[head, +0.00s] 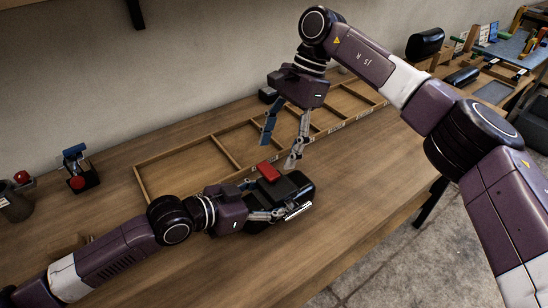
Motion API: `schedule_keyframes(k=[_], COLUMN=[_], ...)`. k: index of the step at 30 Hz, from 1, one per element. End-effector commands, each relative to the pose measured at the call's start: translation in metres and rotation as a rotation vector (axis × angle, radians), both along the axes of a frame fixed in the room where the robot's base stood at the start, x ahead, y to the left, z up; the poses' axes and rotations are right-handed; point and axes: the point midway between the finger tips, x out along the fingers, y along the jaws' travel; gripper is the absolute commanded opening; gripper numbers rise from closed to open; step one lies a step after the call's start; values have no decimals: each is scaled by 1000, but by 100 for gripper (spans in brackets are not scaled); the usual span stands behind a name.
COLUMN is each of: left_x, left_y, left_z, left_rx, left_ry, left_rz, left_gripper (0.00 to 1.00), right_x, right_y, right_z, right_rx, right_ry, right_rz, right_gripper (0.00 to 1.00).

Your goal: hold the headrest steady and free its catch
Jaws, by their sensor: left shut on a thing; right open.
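The black headrest (297,184) lies on the wooden bench top near the middle of the head view. A red part (268,171), which looks like its catch, sits on its upper left side. My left gripper (284,213) comes in from the left and is shut on the near side of the headrest. Its fingers partly hide that side. My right gripper (279,150) points down just above and behind the red part. Its two fingers are spread and empty, and it appears apart from the headrest.
A shallow wooden tray with compartments (178,162) lies behind the headrest. A small device with a red knob (78,170) and a dark cup (15,204) stand at the left.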

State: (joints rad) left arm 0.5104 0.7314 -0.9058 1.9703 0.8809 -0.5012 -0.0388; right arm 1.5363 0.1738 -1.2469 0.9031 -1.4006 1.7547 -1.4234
Motion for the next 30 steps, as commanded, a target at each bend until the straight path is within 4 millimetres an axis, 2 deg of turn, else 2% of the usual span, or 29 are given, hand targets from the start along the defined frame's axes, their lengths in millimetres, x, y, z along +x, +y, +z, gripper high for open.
schedule_keyframes(k=[1, 6, 12, 27, 28, 30], left_x=[-1, -1, -1, -1, -1, -1], left_y=[0, 0, 0, 0, 0, 0], left_z=[-1, -1, -1, -1, -1, -1], left_rx=[1, 1, 1, 1, 1, 1], left_ry=[2, 2, 2, 2, 2, 2], left_rz=[-1, -1, -1, -1, -1, -1], left_gripper=[11, 11, 11, 11, 62, 70], right_x=[3, 12, 18, 19, 19, 19], right_y=[-3, -15, -23, -25, -25, -25], right_z=[13, 47, 69, 75, 75, 75], right_rx=[1, 1, 1, 0, 0, 0], right_ry=[-3, -3, -1, 0, 0, 0], right_rz=[-2, -3, -1, 0, 0, 0], right_gripper=[62, 62, 62, 62, 62, 62])
